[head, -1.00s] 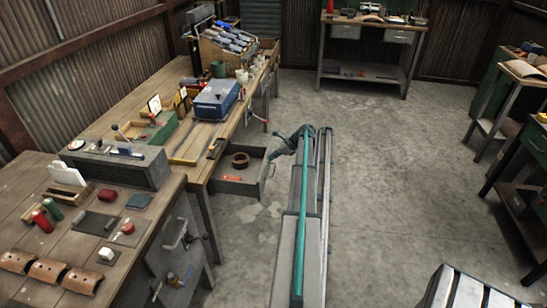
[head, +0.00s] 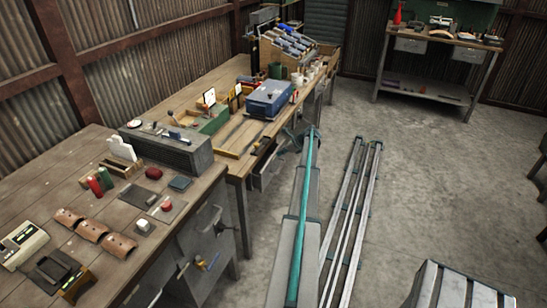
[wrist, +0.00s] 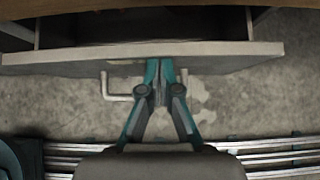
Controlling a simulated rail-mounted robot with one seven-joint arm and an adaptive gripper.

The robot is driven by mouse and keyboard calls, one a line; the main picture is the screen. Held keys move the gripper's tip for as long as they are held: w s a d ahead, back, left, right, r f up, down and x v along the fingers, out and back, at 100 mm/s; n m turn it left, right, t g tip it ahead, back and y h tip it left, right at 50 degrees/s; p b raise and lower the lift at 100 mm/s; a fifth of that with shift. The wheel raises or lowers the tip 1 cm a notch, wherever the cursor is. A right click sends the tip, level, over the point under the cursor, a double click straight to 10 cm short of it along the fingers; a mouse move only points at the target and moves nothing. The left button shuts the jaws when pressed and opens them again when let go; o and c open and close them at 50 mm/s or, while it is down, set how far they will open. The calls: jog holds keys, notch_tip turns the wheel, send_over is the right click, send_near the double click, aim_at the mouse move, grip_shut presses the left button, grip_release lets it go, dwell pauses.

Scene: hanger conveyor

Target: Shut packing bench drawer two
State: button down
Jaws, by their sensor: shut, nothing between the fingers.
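The drawer (head: 268,174) sits under the wooden bench and is partly open, with a narrow strip of it projecting past the bench edge. In the wrist view its front panel (wrist: 225,56) runs across the top, with a dark gap behind it below the bench edge. Its bar handle (wrist: 118,97) shows left of my gripper (wrist: 160,64). My gripper is shut and empty, its fingertips at the outer face of the panel; contact looks likely but I cannot be sure. In the head view my gripper (head: 292,140) is small beside the bench, partly hidden by my arm.
A blue box (head: 269,99) and a green tray (head: 206,121) stand on the bench above. A nearer bench (head: 68,172) with several small items fills the left. Open concrete floor (head: 420,150) lies to the right. A slatted grey object (head: 440,285) stands at the lower right.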

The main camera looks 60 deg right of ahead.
jog(key=w, duration=0.4)
jog(key=shift+a, duration=0.3)
jog(key=shift+w, duration=0.15)
jog(key=shift+w+r, duration=0.1)
jog(key=shift+w, duration=0.05)
